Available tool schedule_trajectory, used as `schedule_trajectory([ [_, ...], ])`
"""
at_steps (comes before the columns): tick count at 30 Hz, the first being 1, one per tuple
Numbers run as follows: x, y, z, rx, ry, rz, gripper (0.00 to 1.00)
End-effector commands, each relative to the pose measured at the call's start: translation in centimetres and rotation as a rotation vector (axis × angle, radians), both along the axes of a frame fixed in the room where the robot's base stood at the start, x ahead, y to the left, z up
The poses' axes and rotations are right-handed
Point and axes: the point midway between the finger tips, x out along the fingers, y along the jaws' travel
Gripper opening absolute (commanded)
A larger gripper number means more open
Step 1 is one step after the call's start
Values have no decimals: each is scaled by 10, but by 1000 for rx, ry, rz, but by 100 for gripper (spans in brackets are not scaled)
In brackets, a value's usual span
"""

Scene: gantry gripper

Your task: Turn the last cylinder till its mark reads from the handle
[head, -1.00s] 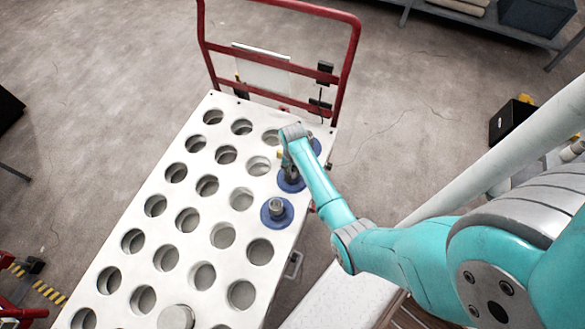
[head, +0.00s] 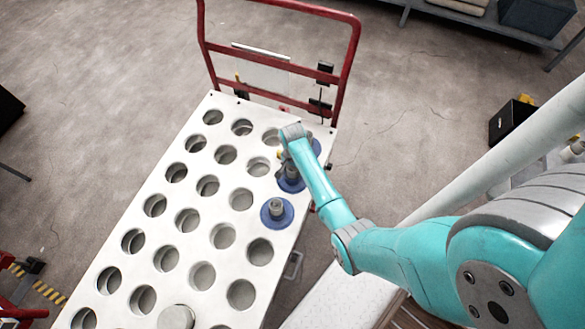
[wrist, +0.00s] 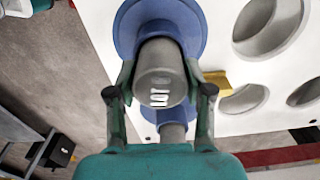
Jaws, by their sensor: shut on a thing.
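A grey cylinder (wrist: 159,68) with a wide blue collar (wrist: 125,28) stands at the edge of the white board (head: 150,180). My gripper (wrist: 158,85) is shut on its grey top, one finger on each side. A white mark (wrist: 160,97) shows on the grey top, towards the bottom of the wrist view. In the head view the held cylinder's blue collar (head: 292,185) is partly hidden by my arm. A second blue-collared cylinder (head: 277,212) stands nearer in the same row, and a third (head: 316,147) stands nearer the red handle (head: 277,8).
The board has rows of round holes, mostly empty. A grey round piece (head: 176,317) sits at its near end. A yellow piece (wrist: 216,79) lies beside the held cylinder. A black box (head: 512,122) stands on the floor to the right.

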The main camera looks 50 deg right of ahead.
Motion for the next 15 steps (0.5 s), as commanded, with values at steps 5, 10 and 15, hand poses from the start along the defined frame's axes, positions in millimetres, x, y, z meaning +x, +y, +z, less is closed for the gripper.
schedule_trajectory([
  [5, 1, 0, 1, -1, -1, -128, 0],
  [10, 1, 0, 1, -1, -1, -152, 0],
  [15, 1, 0, 1, -1, -1, -159, 0],
])
